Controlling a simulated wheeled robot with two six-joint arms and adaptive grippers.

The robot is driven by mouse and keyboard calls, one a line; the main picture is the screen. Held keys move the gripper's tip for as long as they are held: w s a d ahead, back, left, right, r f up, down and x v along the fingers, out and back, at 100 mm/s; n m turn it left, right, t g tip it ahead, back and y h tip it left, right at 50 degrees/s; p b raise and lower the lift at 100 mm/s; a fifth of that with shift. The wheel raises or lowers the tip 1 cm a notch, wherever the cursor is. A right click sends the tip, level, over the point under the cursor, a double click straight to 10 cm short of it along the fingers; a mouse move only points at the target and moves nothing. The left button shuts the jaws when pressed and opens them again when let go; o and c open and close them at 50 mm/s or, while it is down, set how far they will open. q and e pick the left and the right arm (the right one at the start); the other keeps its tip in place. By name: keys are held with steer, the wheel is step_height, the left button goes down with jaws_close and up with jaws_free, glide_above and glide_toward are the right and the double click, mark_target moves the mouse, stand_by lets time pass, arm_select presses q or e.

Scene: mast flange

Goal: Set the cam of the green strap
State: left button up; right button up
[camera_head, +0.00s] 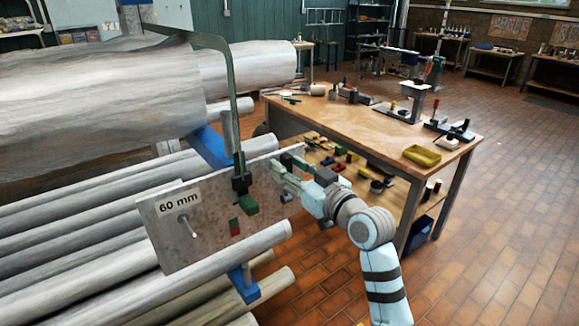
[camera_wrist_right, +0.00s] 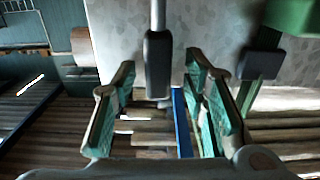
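The green strap (camera_head: 236,95) comes over the big grey log and hangs down in front of a grey plate (camera_head: 215,205) marked "60 mm". Its green cam buckle (camera_head: 240,186) lies against the plate, with a green end block below. In the right wrist view a green block (camera_wrist_right: 294,16) and a dark clasp (camera_wrist_right: 261,63) show at the right. My right gripper (camera_head: 283,172) is at the plate's right part, right of the buckle. In its wrist view its fingers are open, with a dark grip (camera_wrist_right: 158,62) on a grey rod ahead of the gap. Contact cannot be told. My left gripper is out of view.
A metal peg (camera_head: 187,226) sticks out of the plate, near a small red-and-green mark (camera_head: 235,227). Grey pipes lie around the plate on blue supports (camera_head: 243,283). A wooden workbench (camera_head: 375,125) with tools stands behind my right arm.

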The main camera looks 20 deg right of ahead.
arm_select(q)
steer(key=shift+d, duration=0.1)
arm_select(e)
steer(key=shift+w, duration=0.3)
jaws_close()
